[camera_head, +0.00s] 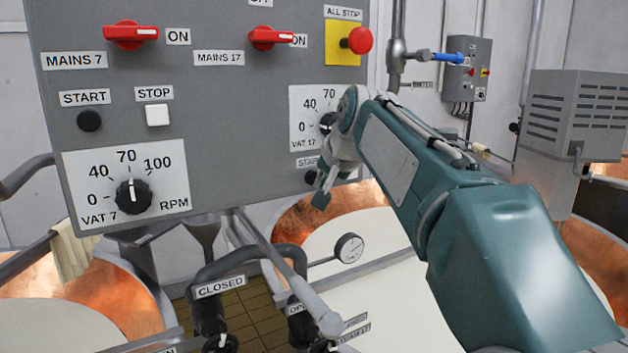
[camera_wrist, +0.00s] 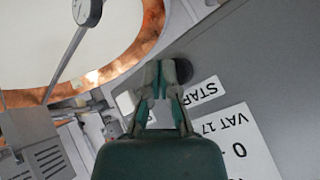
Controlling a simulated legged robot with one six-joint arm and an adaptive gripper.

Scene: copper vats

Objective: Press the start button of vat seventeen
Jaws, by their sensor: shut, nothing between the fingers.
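The grey control panel (camera_head: 230,110) carries the VAT 17 dial plate (camera_head: 302,105) with a START label (camera_head: 306,162) below it. The dark round start button (camera_head: 311,177) sits under that label, partly covered by my gripper (camera_head: 321,200). In the wrist view the dark button (camera_wrist: 184,70) shows beside the fingertips, near the label reading STAR (camera_wrist: 203,92). My gripper, also in the wrist view (camera_wrist: 160,66), is shut and empty, its fingertips overlapping the button's edge. I cannot tell whether they touch it.
The vat 7 black start button (camera_head: 89,121), white stop button (camera_head: 157,115) and dial (camera_head: 132,196) are at the panel's left. Red mains switches (camera_head: 270,38) and the red all-stop button (camera_head: 360,40) are above. Copper vats (camera_head: 345,215) and a pipe with valves (camera_head: 290,280) lie below.

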